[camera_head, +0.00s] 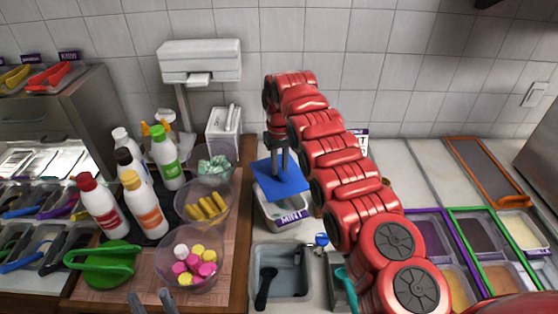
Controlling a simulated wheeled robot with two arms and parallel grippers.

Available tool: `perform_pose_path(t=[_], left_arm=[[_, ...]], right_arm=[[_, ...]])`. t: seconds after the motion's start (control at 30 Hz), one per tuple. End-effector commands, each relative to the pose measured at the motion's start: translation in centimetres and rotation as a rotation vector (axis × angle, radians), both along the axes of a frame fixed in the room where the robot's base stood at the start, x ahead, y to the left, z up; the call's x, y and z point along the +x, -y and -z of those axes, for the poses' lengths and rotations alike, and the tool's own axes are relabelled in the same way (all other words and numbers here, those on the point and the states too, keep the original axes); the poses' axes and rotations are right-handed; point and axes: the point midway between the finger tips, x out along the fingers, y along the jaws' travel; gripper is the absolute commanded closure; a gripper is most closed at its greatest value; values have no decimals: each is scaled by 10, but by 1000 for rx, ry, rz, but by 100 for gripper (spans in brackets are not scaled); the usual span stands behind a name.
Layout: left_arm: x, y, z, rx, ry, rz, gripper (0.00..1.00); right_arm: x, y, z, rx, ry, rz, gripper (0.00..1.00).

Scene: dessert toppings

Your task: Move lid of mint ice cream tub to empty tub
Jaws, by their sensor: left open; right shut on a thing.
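The mint tub (270,217) is a white container with a purple MINT label, on the counter in the middle of the view. I cannot tell whether the lid still touches the rim. My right gripper (281,168) comes down from above and is shut on the lid. My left gripper (150,298) is at the bottom edge, open and empty, with only its fingertips showing. I cannot make out a clearly empty tub; my red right arm hides part of the counter.
Clear bowls with pink and yellow pieces (192,262), yellow sticks (206,208) and pale green pieces (214,165) stand left of the tub. Several sauce bottles (145,205) are further left. A grey basin (280,258) with a dark scoop is in front. Topping bins (475,235) are right.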

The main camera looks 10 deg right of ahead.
Motion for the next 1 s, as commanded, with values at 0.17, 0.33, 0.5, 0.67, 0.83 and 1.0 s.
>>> perform_pose_path(t=[0.17,0.33,0.5,0.67,0.83,1.0], left_arm=[[0,0,-2,0,0,0,50],[0,0,-3,0,0,0,50],[0,0,-5,0,0,0,50],[0,0,-7,0,0,0,50],[0,0,3,0,0,0,50],[0,0,7,0,0,0,50]], right_arm=[[1,1,14,0,0,0,100],[1,1,29,0,1,0,100],[0,2,45,0,-3,0,100],[-1,3,59,1,0,0,100],[0,1,75,0,2,0,100],[-1,1,83,0,2,0,100]])
